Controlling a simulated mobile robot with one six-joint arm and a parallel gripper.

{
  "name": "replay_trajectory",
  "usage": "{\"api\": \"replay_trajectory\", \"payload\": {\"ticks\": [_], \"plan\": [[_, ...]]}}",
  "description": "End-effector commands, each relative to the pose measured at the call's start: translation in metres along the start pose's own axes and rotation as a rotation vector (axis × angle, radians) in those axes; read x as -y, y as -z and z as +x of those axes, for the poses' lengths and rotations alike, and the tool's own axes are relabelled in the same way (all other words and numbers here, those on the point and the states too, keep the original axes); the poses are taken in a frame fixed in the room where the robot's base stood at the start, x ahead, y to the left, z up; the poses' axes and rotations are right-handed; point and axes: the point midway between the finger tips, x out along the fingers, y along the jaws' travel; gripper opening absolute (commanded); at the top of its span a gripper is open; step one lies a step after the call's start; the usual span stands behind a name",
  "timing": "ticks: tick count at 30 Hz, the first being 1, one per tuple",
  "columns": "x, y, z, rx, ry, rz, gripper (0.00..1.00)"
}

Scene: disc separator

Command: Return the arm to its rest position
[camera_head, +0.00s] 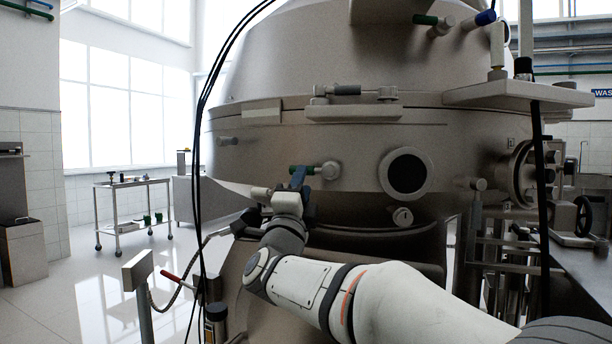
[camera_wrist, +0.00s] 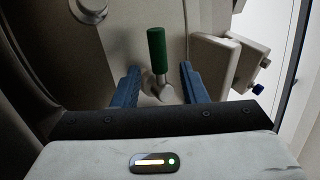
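My arm reaches from the lower right up to the steel disc separator (camera_head: 290,70) in the head view. My gripper (camera_head: 299,176) is at the front of its upper body, by a small valve with a green handle (camera_head: 328,170). In the wrist view, the two blue fingers of my gripper (camera_wrist: 160,70) stand apart, with clear gaps on both sides of the green handle (camera_wrist: 156,48) and its metal stem. The handle shows between and beyond the fingertips. Nothing is held. The gripper partly hides the valve in the head view.
Black cables (camera_head: 200,140) hang left of my gripper. A post with a box (camera_head: 138,270) and a red-handled lever (camera_head: 172,279) stand at lower left. A round port (camera_head: 408,174) is right of the gripper. A trolley (camera_head: 133,205) stands farther back on open floor.

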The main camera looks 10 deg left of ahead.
Motion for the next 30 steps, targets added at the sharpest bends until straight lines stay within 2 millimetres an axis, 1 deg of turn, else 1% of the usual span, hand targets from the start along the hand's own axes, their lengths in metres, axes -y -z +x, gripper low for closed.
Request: {"api": "replay_trajectory", "payload": {"ticks": [1, 3, 7, 16, 19, 22, 25, 28, 30], "plan": [[0.001, -0.001, -0.008, 0.002, -0.001, 0.001, 0.39], [0.001, 0.000, -0.016, 0.001, 0.000, 0.000, 0.39], [0.000, 0.000, -0.024, 0.000, 0.000, 0.000, 0.39], [0.000, 0.001, -0.024, 0.000, 0.000, -0.001, 0.39], [0.004, 0.004, -0.018, 0.023, -0.018, -0.027, 0.39], [0.009, 0.012, -0.007, 0.099, -0.076, -0.110, 0.39], [0.010, 0.025, 0.002, 0.226, -0.174, -0.247, 0.39], [0.004, 0.044, -0.003, 0.375, -0.295, -0.405, 0.39], [-0.002, 0.059, -0.012, 0.481, -0.382, -0.512, 0.39]]}}
